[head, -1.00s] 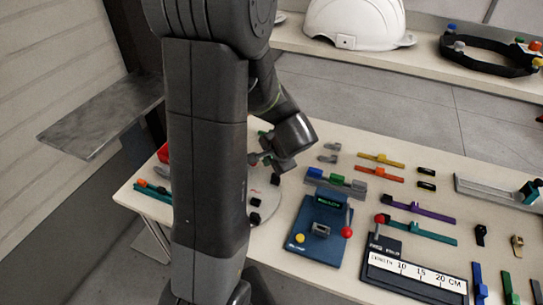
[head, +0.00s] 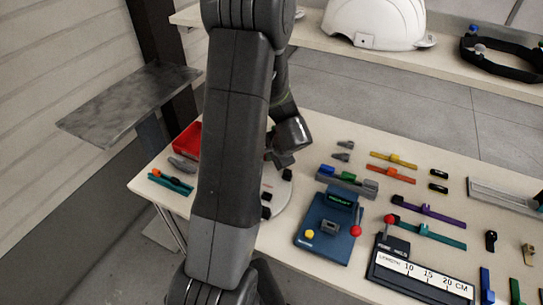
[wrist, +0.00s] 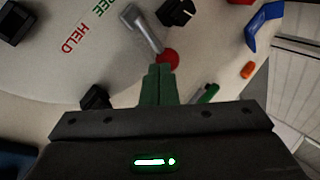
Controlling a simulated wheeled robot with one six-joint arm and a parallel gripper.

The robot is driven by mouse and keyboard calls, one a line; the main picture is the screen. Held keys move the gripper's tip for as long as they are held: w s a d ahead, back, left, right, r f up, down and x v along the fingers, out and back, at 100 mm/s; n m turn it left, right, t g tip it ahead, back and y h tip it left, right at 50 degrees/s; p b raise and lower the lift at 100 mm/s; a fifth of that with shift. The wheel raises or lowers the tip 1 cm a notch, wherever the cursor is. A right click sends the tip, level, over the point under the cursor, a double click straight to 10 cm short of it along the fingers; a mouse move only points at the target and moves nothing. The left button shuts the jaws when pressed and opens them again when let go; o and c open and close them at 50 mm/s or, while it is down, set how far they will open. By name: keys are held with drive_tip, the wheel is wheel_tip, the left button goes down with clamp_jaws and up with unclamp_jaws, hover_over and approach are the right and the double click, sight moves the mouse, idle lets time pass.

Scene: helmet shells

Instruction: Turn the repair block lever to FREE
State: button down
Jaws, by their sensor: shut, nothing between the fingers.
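The repair block is a pale round plate (head: 284,186), partly hidden behind my arm in the head view. The wrist view shows its surface (wrist: 60,75) with the green word FREE (wrist: 104,5) and the red word HELD (wrist: 75,35). Its grey metal lever (wrist: 143,29) ends in a red knob (wrist: 168,59). My gripper (wrist: 160,70) is shut and empty, its green fingertips right at the knob; I cannot tell whether they touch it. In the head view my gripper (head: 281,163) is low over the plate, its tips partly hidden.
Black blocks (wrist: 176,12) stand on the plate. A red tray (head: 187,139) is at the table's left. A blue fixture (head: 325,245) with a red-knobbed lever and a length gauge (head: 420,277) stand to the right. A white helmet (head: 375,22) sits on the back shelf.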

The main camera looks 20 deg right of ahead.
drive_tip(key=shift+w+f+n+b, duration=0.4)
drive_tip(key=shift+w+n+b, duration=0.15)
drive_tip(key=shift+b, duration=0.55)
drive_tip(key=shift+a+r+n+y+b, duration=0.1)
drive_tip(key=shift+r+n+y+b, duration=0.15)
drive_tip(key=shift+y+b, duration=0.25)
